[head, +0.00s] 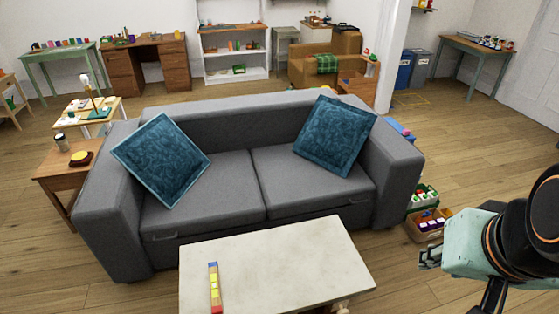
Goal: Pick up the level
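A long, narrow bar that looks like the level (214,287) lies on the pale-topped coffee table (290,262), near its front left. My gripper (428,258) is at the lower right, beyond the table's right edge and well apart from the level. Its fingers point left and look spread, with nothing seen between them. Nothing covers the level.
A grey sofa (258,182) with two blue cushions stands right behind the coffee table. A wooden side table (60,178) is at the left. Crates of small items (420,232) sit on the floor right of the sofa. Most of the tabletop is clear.

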